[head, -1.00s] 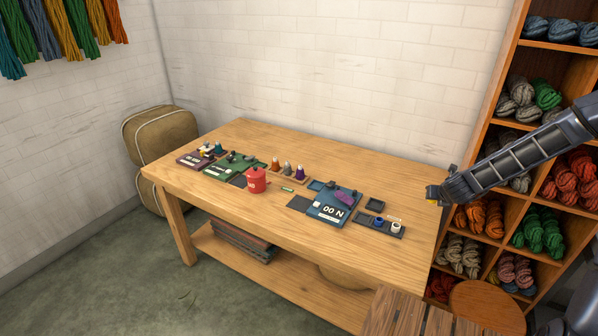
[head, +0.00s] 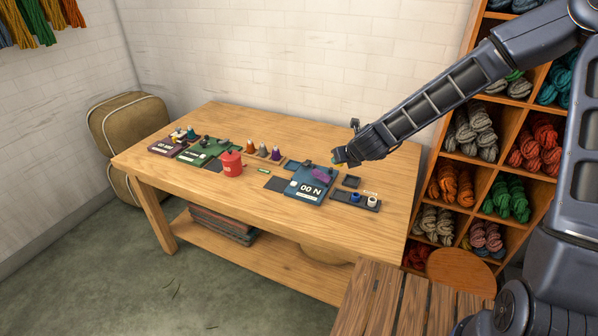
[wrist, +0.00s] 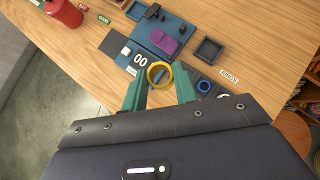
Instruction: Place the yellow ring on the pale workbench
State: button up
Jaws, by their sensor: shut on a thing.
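The yellow ring (wrist: 159,75) is held between the two green fingertips of my gripper (wrist: 159,86) in the wrist view. In the head view my gripper (head: 342,160) is above the back right part of the pale workbench (head: 240,215), and the ring there is too small to make out clearly. The ring is in the air above the bench, near the blue scale marked 00 (wrist: 155,50). The gripper's height above the bench is hard to judge.
A dark tray (head: 355,200) with a blue and a white ring lies at the bench's right end. A small empty square tray (head: 351,182) is behind it. A red canister (head: 231,164) stands mid-bench. The front of the bench is clear. A yarn shelf (head: 480,160) stands at right.

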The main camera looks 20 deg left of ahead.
notch_tip(320, 180, down, 19)
jog(key=shift+f, duration=0.2)
dwell(0.8)
jog(key=shift+f, duration=0.15)
jog(key=o, duration=0.8)
jog(key=shift+c, duration=0.2)
jog(key=shift+s+d+r, duration=0.15)
jog(key=shift+r, duration=0.25)
jog(key=v, duration=1.1)
jog(key=shift+s+d+r, duration=0.1)
jog(key=shift+d+r, duration=0.05)
